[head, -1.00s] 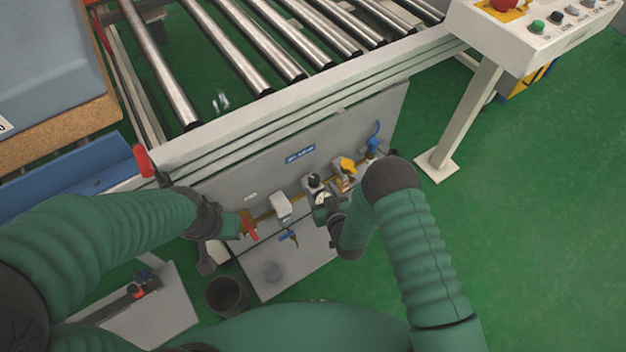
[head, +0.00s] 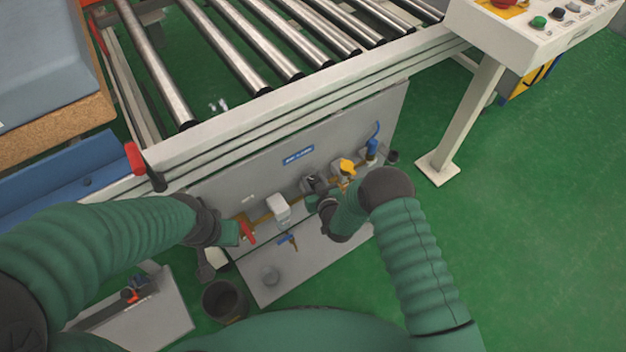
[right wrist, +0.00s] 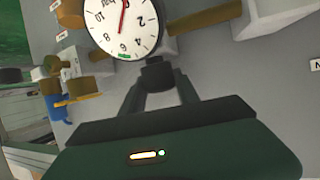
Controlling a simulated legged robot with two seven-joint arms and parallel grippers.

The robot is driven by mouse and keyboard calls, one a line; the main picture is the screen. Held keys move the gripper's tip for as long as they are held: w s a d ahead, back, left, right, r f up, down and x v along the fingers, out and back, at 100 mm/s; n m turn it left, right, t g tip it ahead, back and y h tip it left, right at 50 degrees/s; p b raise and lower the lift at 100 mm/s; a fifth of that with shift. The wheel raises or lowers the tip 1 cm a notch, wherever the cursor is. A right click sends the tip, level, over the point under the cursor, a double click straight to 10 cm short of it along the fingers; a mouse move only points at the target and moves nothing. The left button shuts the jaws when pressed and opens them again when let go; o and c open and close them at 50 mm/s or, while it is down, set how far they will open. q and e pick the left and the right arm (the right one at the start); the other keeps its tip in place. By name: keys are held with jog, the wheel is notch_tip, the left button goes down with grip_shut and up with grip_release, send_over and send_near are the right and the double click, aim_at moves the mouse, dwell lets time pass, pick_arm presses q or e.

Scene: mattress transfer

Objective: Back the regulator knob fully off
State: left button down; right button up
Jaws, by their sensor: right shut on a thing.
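The regulator (head: 314,183) is on the grey panel under the roller conveyor, left of a yellow-handled valve. My right gripper (head: 317,198) reaches it from the front and hides part of it. In the right wrist view my right gripper (right wrist: 157,88) is shut on the dark regulator knob (right wrist: 157,70), with a finger on each side. The white round gauge (right wrist: 125,25) beside the knob has a red needle and is cut by the top edge. My left gripper (head: 230,232) is at the red valve handle (head: 248,231); its fingers are too small to read.
The yellow handle (head: 347,167) and a blue fitting (head: 372,148) are close on the right of the regulator. A white box (head: 278,208) is on its left. A dark bucket (head: 224,300) stands on the floor below. The conveyor frame (head: 290,105) overhangs the panel.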

grip_shut()
jog(key=shift+n+y, duration=0.3)
jog(key=n+g+y+b, duration=0.1)
jog(key=n+y, duration=0.1)
jog(key=shift+w+d+f+n+g+y, duration=0.1)
jog(key=shift+n+g+y, duration=0.2)
jog(key=n+g+y+b, duration=0.2)
jog(key=n+y+b, duration=0.1)
jog(key=shift+f+n+g, duration=0.1)
jog(key=shift+n+g, duration=0.2)
jog(key=shift+g, duration=0.1)
jog(key=n+g+y+b, duration=0.1)
jog(key=n+g+b, duration=0.3)
jog(key=b, duration=0.3)
jog(key=n+g+y+b, duration=0.1)
jog(key=n+g+b, duration=0.3)
jog(key=b, duration=0.4)
jog(key=shift+f+g+y, duration=0.15)
jog(key=shift+g+y, duration=0.25)
jog(key=shift+g, duration=0.2)
jog(key=shift+r+n+g+b, duration=0.3)
jog(key=shift+n+g+b, duration=0.15)
jog(key=shift+b, duration=0.6)
jog(key=shift+r, duration=0.1)
